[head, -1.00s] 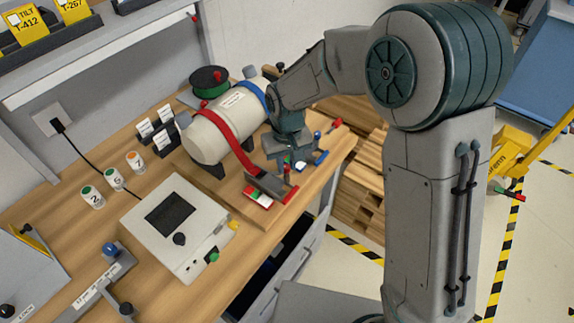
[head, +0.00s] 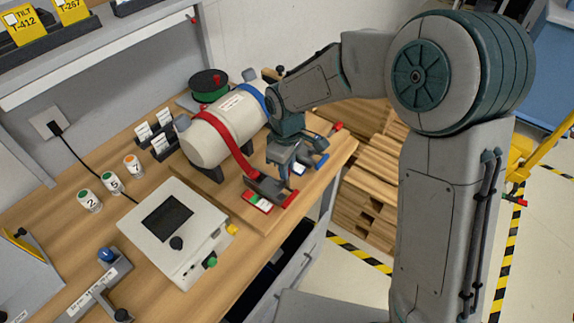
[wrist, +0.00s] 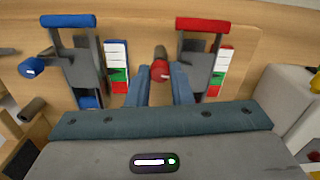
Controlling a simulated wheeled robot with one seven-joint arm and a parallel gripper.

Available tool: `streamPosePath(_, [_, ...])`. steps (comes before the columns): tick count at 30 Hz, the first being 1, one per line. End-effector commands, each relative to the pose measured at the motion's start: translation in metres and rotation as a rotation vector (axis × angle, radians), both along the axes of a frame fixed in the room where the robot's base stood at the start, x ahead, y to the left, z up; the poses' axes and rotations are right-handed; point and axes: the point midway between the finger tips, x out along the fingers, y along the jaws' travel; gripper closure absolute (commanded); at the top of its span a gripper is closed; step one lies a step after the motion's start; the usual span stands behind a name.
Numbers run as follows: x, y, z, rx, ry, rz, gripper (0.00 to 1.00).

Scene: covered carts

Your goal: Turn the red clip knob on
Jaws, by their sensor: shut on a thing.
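The red clip, with a red lever bar (wrist: 203,24), stands on the bench board at the end of the red strap (head: 235,150). Its red knob (wrist: 160,70) shows in the wrist view just left of the clip body, between my fingers. My gripper (wrist: 161,84) is shut on this knob from above; in the head view my gripper (head: 284,170) hides the knob. A strip with white, green and red fields (wrist: 222,72) lies right of the clip; it also shows in the head view (head: 257,202).
The blue clip, with a blue lever bar (wrist: 68,20) and blue knob (wrist: 32,68), stands close on the left in the wrist view. A cream cylinder (head: 205,143) lies strapped behind. A control box (head: 172,232) stands at the front left. Several numbered cups stand beyond it.

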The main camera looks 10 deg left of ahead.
Motion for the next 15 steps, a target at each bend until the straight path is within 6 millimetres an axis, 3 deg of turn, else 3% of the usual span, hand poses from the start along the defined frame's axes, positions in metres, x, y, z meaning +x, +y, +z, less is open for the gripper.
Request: streamPosePath(15, [0.0005,0.0018,0.0017,0.004,-0.004,0.033,1.0])
